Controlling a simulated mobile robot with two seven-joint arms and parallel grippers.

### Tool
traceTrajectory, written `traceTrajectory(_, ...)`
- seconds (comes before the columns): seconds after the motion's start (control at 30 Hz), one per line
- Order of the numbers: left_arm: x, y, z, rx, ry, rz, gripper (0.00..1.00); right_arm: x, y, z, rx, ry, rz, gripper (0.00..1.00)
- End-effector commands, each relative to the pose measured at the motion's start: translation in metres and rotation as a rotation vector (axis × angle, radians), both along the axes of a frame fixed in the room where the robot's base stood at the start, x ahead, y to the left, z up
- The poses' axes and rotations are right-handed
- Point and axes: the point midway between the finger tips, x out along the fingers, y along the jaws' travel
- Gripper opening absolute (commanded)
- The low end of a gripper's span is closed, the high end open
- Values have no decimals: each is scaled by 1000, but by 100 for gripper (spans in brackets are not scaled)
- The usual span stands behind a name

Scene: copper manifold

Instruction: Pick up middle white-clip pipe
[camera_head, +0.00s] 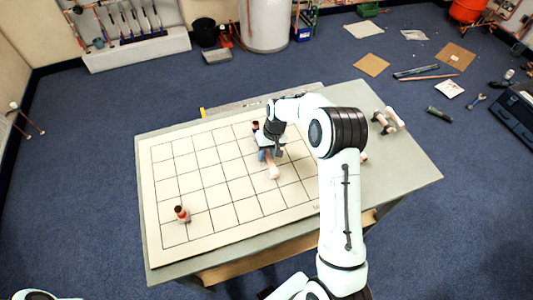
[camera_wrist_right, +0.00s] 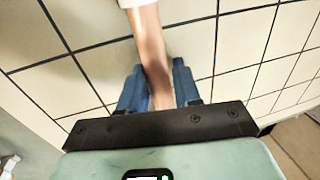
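My right gripper (camera_head: 267,153) is over the board's right half, pointing down. In the right wrist view its two blue fingers (camera_wrist_right: 160,85) stand close on both sides of a copper pipe with a white clip (camera_wrist_right: 150,45). The pipe fills the gap between them, so the gripper looks shut on it. More white-clip pieces (camera_head: 394,118) lie at the table's right, and a pale end (camera_head: 364,157) shows beside my arm. My left gripper is out of view.
A cream board with a black grid (camera_head: 215,185) covers much of the grey-green table (camera_head: 410,168). A small copper fitting (camera_head: 181,214) stands near the board's front left corner. Most other squares are clear. My right arm hides part of the table's right side.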

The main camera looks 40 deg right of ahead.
Motion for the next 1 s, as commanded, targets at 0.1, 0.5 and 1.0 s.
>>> traceTrajectory(0.1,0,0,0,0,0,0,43,0,0,0,0,-1,0,33)
traceTrajectory(0.5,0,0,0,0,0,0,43,0,0,1,-1,-2,0,0)
traceTrajectory(1.0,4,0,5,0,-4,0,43,2,0,84,-2,-10,1,0)
